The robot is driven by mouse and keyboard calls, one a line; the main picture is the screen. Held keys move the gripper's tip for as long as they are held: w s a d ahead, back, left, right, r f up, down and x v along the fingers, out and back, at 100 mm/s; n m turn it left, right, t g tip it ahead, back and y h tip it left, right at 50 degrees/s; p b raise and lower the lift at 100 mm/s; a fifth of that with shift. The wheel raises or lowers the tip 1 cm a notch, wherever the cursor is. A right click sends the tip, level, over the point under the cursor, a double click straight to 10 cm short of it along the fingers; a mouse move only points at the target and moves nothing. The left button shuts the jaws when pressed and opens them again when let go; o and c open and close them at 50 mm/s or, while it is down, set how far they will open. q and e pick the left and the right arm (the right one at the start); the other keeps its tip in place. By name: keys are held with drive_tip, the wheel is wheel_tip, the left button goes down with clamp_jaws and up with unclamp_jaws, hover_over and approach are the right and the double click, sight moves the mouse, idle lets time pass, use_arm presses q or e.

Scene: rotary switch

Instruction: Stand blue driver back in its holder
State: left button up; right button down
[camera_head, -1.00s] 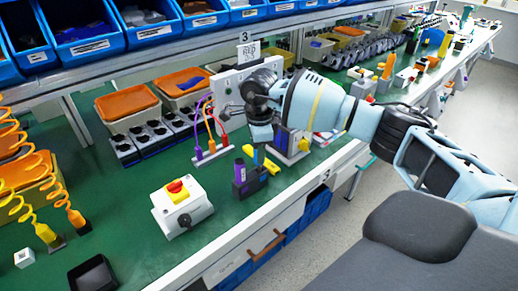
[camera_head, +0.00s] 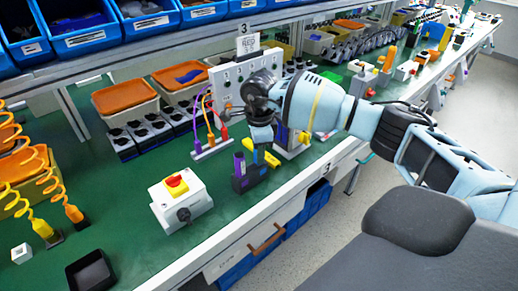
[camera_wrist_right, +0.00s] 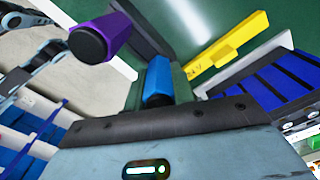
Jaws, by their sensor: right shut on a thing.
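The dark holder (camera_head: 249,179) stands on the green bench near its front edge, with a purple driver (camera_head: 239,163) upright at its left side. My right gripper (camera_head: 262,137) is above the holder and shut on the blue driver. In the right wrist view the blue driver's handle (camera_wrist_right: 158,77) sticks out past the gripper's edge, beside the purple driver (camera_wrist_right: 102,39). The gripper hides much of the blue driver, so I cannot tell how far its tip is in the holder. My left gripper is not in view.
A yellow piece (camera_head: 271,159) lies just right of the holder. A grey switch box with a red and yellow knob (camera_head: 177,186) stands to the left. A rack with purple, orange and red leads (camera_head: 210,149) is behind. Green bench is clear between box and holder.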

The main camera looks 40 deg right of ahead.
drive_tip(key=shift+f, duration=0.15)
drive_tip(key=c, duration=1.1)
unclamp_jaws()
drive_tip(key=shift+c, duration=0.2)
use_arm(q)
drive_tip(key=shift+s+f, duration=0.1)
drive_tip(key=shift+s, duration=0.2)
use_arm(e)
drive_tip(key=shift+o, duration=0.2)
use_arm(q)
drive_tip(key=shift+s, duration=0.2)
use_arm(e)
wheel_tip(320, 180, up, 6)
drive_tip(key=shift+r, duration=0.85)
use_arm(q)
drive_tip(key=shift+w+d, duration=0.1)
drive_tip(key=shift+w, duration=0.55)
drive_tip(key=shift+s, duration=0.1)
